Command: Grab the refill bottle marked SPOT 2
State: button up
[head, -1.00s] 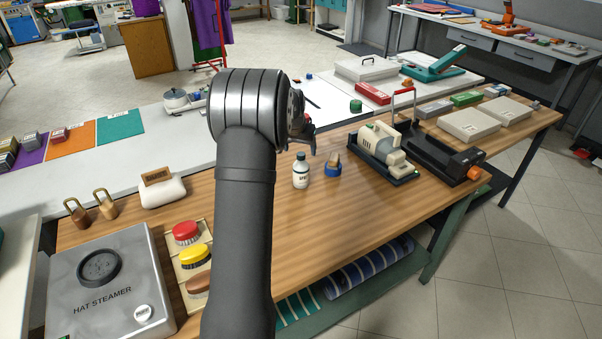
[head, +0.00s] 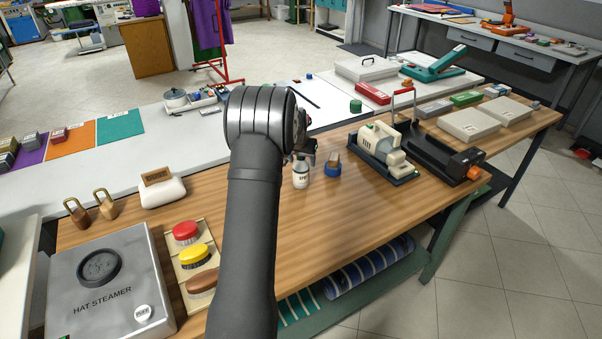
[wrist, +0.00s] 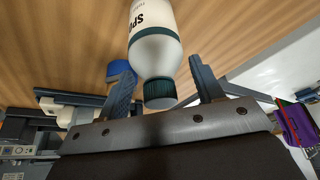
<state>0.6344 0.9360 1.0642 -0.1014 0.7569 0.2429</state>
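The white refill bottle (head: 301,176) with a dark green cap stands upright on the wooden table. In the wrist view the bottle (wrist: 153,45) shows a label starting "SPO"; the rest of the marking is cut off. My gripper (wrist: 165,82) is open, with one finger on each side of the bottle's cap and gaps between. In the head view my gripper (head: 306,150) is at the top of the bottle and hides its cap.
A blue holder with a brown top (head: 333,167) stands close to the bottle's right. Farther right is a dark tray (head: 404,178) holding a cream machine. Several colored brushes (head: 193,256) and a hat steamer (head: 107,285) are at left. The wood in front of the bottle is clear.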

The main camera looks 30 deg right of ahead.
jog(key=c, duration=1.1)
jog(key=shift+c, duration=0.4)
jog(key=shift+r, duration=0.2)
